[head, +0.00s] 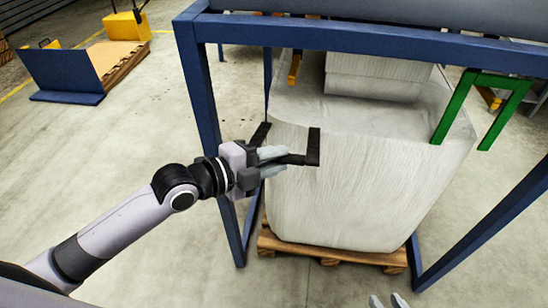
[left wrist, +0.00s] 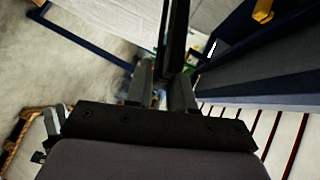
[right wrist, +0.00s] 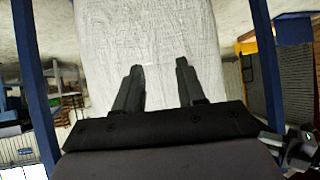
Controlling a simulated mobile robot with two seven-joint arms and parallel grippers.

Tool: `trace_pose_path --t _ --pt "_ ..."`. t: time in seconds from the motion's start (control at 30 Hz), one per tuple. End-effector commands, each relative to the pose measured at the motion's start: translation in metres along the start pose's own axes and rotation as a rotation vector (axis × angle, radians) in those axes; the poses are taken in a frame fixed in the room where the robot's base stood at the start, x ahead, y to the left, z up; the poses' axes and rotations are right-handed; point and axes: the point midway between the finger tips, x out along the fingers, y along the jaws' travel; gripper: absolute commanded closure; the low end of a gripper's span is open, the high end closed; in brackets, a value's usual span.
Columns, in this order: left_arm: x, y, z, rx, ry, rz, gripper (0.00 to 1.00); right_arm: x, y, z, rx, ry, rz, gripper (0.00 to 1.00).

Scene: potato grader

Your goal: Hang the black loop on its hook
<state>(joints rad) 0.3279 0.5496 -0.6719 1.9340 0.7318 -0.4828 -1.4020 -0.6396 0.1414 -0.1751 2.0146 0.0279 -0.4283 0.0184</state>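The black loop (head: 314,147) is a dark strap above the front left of the big white bag. My left gripper (head: 275,160) is shut on the black loop, and the strap stands up between its fingers in the left wrist view (left wrist: 175,40). Part of the loop is hidden behind the gripper. A yellow hook (head: 295,67) hangs from the blue frame above and behind the gripper, apart from the loop. My right gripper (right wrist: 157,85) is open and empty, facing the white bag; its fingertips (head: 388,300) show low in the head view.
The white bag (head: 360,190) stands on a wooden pallet (head: 330,252) inside a blue frame (head: 350,38). A green loop (head: 485,80) is at the right, beside another yellow hook (head: 490,98). Blue posts (head: 205,90) bound the sides.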

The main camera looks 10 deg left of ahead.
Motion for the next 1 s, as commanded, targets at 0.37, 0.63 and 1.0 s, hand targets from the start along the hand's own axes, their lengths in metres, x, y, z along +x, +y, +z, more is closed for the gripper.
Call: trace_pose_path --t 0.37,0.63,1.0 --pt "-0.001 -0.005 0.000 -0.008 0.000 0.009 1.00 -0.003 0.000 -0.003 -0.002 -0.001 0.000 0.60" --pt "-0.001 -0.031 0.001 -0.079 -0.003 0.083 1.00 -0.019 0.003 -0.023 -0.018 0.009 0.008 0.60" --pt "0.009 -0.079 0.010 -0.261 -0.004 0.260 1.00 -0.042 0.009 -0.038 -0.031 -0.005 0.027 0.60"
